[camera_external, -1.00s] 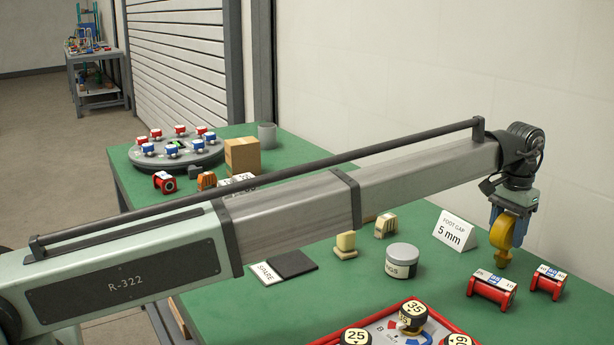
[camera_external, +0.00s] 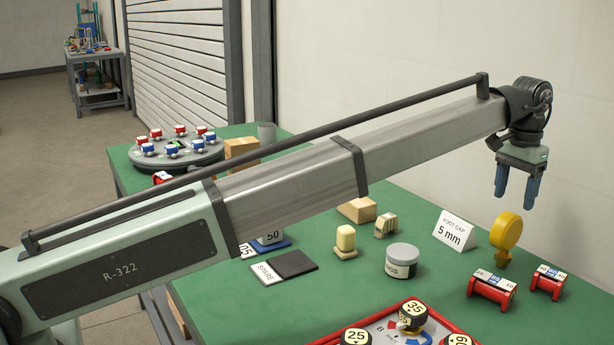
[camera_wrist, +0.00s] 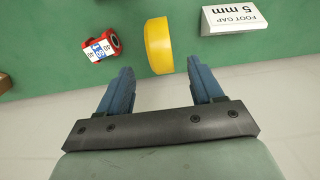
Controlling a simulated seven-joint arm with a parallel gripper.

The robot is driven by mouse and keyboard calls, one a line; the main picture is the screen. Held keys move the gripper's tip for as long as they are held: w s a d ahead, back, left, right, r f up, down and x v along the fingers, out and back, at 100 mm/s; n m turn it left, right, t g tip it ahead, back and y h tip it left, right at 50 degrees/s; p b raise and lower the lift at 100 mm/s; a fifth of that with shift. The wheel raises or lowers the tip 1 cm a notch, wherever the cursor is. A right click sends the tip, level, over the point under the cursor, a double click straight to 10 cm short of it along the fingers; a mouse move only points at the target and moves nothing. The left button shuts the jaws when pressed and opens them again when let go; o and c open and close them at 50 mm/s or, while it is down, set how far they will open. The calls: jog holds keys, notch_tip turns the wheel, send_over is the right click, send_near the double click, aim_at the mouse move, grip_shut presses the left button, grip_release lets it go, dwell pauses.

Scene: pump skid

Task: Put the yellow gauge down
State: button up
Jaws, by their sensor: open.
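The yellow gauge (camera_external: 506,232) stands upright on the green table (camera_external: 345,287), near its back edge, to the right of the "FOOT GAP 5 mm" card (camera_external: 454,229). My gripper (camera_external: 516,194) is open and empty above the gauge, clear of it, with its blue fingers pointing down. In the wrist view the yellow gauge (camera_wrist: 158,45) shows beyond the open fingertips of my gripper (camera_wrist: 160,72), and nothing is between the fingers.
Two red-ended blocks with number labels (camera_external: 491,289) (camera_external: 547,282) lie in front of the gauge. A grey tin (camera_external: 402,262), a cream block (camera_external: 346,242) and a black pad (camera_external: 292,263) stand to the left. A red-rimmed tray (camera_external: 466,335) holds numbered gauges at the front.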

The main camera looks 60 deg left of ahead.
jog(key=shift+r, duration=1.55)
